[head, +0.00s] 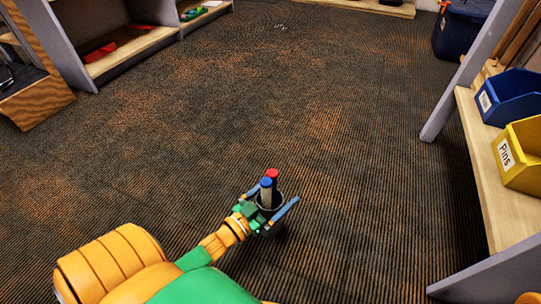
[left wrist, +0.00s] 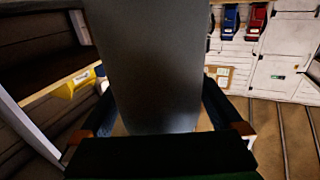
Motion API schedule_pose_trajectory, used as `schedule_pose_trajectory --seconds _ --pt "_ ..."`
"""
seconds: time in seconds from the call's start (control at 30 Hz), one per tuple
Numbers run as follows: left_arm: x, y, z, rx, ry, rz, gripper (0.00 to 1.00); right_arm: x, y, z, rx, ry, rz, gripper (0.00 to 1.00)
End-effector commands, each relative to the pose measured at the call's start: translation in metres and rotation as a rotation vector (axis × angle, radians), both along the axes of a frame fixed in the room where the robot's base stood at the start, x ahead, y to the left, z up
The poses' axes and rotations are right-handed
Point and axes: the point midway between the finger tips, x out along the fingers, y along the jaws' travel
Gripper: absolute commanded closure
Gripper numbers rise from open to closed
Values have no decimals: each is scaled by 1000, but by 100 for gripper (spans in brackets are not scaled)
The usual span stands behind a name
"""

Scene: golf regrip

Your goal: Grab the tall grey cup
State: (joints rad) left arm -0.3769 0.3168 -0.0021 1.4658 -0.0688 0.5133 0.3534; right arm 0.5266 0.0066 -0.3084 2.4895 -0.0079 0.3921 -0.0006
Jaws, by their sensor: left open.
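The tall grey cup (left wrist: 150,70) fills the middle of the left wrist view, standing between the two fingers of my left gripper (left wrist: 160,118). In the head view the cup (head: 278,206) is seen from above, with a red-topped piece (head: 272,176) and a blue-topped piece (head: 266,188) sticking up from it. My left gripper (head: 279,193) is open, with a finger on each side of the cup. I cannot tell whether either finger touches it. The cup's lower part is hidden by the gripper.
A wooden shelf (head: 485,170) on the right holds a blue bin (head: 510,95) and a yellow bin labelled Pins (head: 522,160). Shelving (head: 130,52) stands at the upper left. A dark blue container (head: 458,35) is at the upper right. The carpeted floor (head: 230,100) between is clear.

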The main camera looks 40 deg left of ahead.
Motion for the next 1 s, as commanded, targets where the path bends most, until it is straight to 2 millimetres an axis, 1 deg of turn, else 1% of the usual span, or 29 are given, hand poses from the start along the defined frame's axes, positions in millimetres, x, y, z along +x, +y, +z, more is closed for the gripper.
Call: schedule_pose_trajectory --seconds 0.1,0.13,0.17,0.2,0.27,0.3,0.37,0.4,0.5,0.77,0.87,1.0 --pt "0 0 1 0 1 0 0 0 0 1 0 1 0 0" --pt "0 0 0 0 1 0 3 0 0 1 0 1 0 0" --pt "0 0 0 0 1 0 11 0 0 1 0 1 0 0" --pt "-1 0 0 0 1 0 22 0 0 1 0 1 0 0" --pt "-1 0 0 0 1 0 38 0 0 1 0 1 0 0" --pt "-1 0 0 0 2 0 49 1 0 1 -1 2 0 0" --pt "-1 0 0 0 2 0 65 0 0 1 -1 2 0 0" --pt "-1 0 0 0 2 0 76 1 0 1 -1 2 0 0" --pt "-1 0 0 0 2 0 100 1 0 1 -1 3 0 0" --pt "-1 0 2 0 1 0 100 1 0 3 -1 3 0 0" --pt "-1 0 11 0 1 0 100 1 0 10 0 1 1 0" --pt "-1 0 33 1 1 0 100 5 -2 23 3 15 2 0"
